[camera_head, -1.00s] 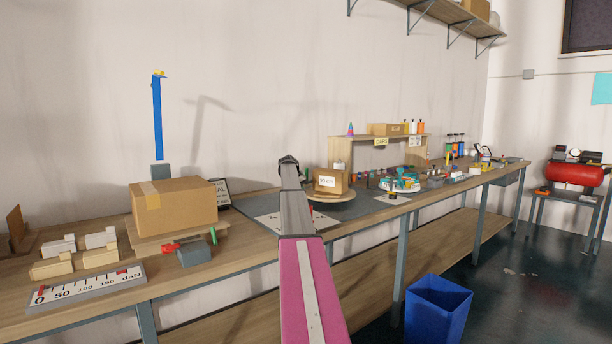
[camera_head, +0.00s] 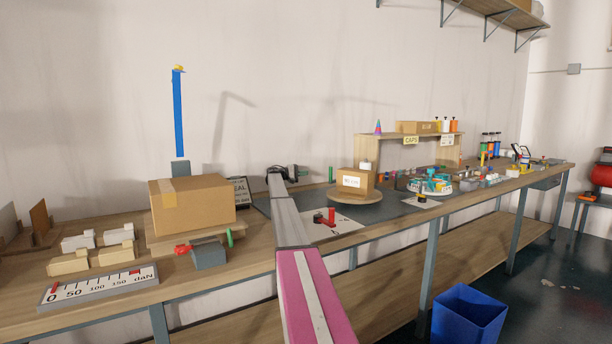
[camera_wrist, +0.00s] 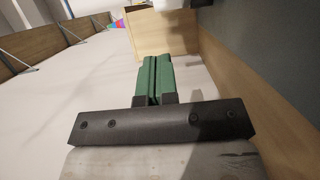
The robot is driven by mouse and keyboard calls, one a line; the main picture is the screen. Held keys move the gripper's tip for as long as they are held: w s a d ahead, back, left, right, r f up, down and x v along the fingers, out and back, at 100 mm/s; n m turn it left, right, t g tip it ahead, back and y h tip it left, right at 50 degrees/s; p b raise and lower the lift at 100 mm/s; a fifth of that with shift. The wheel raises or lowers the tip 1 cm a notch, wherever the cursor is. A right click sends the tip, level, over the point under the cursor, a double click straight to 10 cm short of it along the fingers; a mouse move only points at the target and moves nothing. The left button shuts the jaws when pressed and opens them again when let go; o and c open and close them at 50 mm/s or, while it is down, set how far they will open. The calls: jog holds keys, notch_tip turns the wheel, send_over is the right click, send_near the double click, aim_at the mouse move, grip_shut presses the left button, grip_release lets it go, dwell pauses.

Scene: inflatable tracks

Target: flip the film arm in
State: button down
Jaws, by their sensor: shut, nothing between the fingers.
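My gripper (camera_head: 302,172) is at the end of my outstretched arm, over the back of the bench, left of the round turntable (camera_head: 340,200). In the wrist view its green fingers (camera_wrist: 153,80) are pressed together with nothing between them. No film arm shows clearly in the wrist view.
A red handle on a dark base (camera_head: 325,218) stands on a white sheet right of my arm. A large carton (camera_head: 192,205) is to the left. A wooden shelf unit (camera_head: 368,150) stands behind the turntable. A blue bin (camera_head: 467,318) is on the floor.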

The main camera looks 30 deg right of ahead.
jog(key=s+d, duration=0.5)
jog(key=d, duration=0.4)
jog(key=shift+s+d, duration=0.15)
jog(key=shift+d, duration=0.05)
